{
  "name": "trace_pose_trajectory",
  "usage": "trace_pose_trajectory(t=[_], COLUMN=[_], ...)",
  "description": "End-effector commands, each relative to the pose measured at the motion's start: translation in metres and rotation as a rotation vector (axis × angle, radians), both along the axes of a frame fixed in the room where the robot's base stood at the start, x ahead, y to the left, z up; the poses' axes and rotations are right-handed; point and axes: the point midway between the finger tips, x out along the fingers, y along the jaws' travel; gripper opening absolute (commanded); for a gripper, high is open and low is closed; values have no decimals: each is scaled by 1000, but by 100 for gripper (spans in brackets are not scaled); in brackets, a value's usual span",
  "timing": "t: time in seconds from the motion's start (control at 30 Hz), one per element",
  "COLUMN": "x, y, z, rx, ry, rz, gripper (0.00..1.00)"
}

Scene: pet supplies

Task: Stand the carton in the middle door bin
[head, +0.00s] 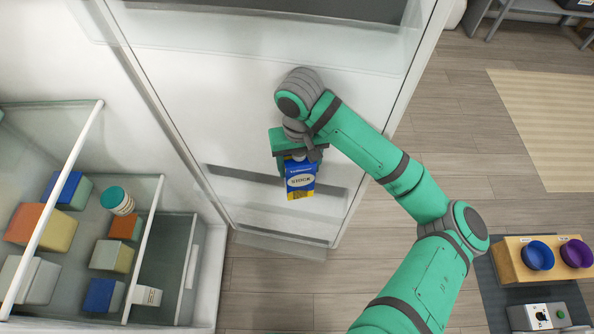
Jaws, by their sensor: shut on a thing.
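My gripper (298,158) is shut on the top of a blue carton (300,181). The carton has a white label reading "STOCK" and a yellow lower band. It hangs roughly upright in front of the open fridge door (235,125). A dark-based door bin (230,178) lies behind and around the carton in the picture. I cannot tell whether the carton's base is inside that bin, above it or touching it. My gripper's fingers are partly hidden by the wrist and the carton.
Another door bin (250,38) crosses the door higher up, and a clear one (280,242) sits at its bottom. Fridge shelves at left hold several boxes and a teal-lidded tub (114,198). A wooden stand (508,262) with blue and purple bowls is at right.

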Motion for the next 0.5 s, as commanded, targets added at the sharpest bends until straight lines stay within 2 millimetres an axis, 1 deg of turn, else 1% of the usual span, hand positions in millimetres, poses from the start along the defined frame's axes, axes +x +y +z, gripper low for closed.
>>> trace_pose_trajectory(t=[0.03,0.2,0.5], x=[-2,-2,-4], y=[0,0,2], z=[-8,-26,-46], rx=[1,1,5], ry=[4,5,14], rz=[0,0,-1], gripper=[0,0,0])
